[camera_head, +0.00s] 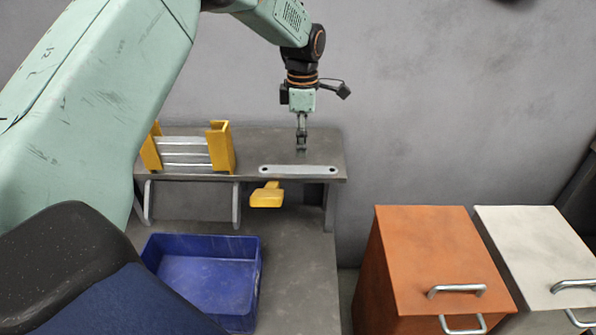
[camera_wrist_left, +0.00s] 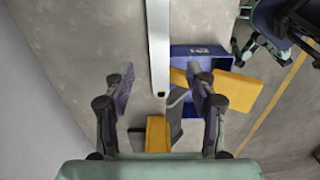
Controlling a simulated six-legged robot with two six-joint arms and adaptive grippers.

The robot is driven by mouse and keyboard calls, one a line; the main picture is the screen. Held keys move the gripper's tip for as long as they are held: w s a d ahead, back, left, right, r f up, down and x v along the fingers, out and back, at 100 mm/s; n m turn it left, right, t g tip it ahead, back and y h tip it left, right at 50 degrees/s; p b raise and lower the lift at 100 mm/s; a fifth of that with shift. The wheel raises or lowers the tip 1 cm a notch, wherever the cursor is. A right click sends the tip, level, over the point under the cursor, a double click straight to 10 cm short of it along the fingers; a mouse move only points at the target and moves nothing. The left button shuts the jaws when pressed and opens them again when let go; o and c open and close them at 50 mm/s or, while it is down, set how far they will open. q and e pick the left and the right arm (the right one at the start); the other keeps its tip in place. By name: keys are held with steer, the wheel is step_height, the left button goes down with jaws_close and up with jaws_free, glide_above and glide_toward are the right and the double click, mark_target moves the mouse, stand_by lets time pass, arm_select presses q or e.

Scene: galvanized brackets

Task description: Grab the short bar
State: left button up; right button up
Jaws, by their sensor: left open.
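A flat grey metal bar (camera_head: 298,170) with a hole near each end lies along the front edge of the raised shelf. My left gripper (camera_head: 301,150) points down above the shelf, just behind the middle of the bar, open and empty. In the left wrist view the bar (camera_wrist_left: 158,45) comes in from the top and one end shows between the open fingers (camera_wrist_left: 160,76). I cannot tell the exact height of the fingertips over it.
A yellow rack (camera_head: 218,147) holding several metal bars stands left on the shelf (camera_head: 270,145). A yellow piece (camera_head: 267,195) shows just below the shelf's front edge. A blue bin (camera_head: 250,290) stands lower left. Orange (camera_head: 430,250) and white (camera_head: 530,245) drawer cabinets stand right.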

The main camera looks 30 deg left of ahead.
mark_target(300, 170)
arm_select(q)
steer(key=shift+s+d+f+b, duration=0.1)
steer(key=shift+f+b, duration=0.05)
steer(key=shift+f, duration=0.4)
steer(key=shift+s+f+b, duration=0.1)
steer(key=shift+f+b, duration=0.05)
steer(key=shift+f, duration=0.35)
steer(key=f, duration=0.2)
steer(key=f+b, duration=0.1)
steer(key=f, duration=0.2)
steer(key=shift+w+a+f, duration=0.1)
steer(key=shift+a+f, duration=0.2)
steer(key=shift+c, duration=0.4)
jaws_close()
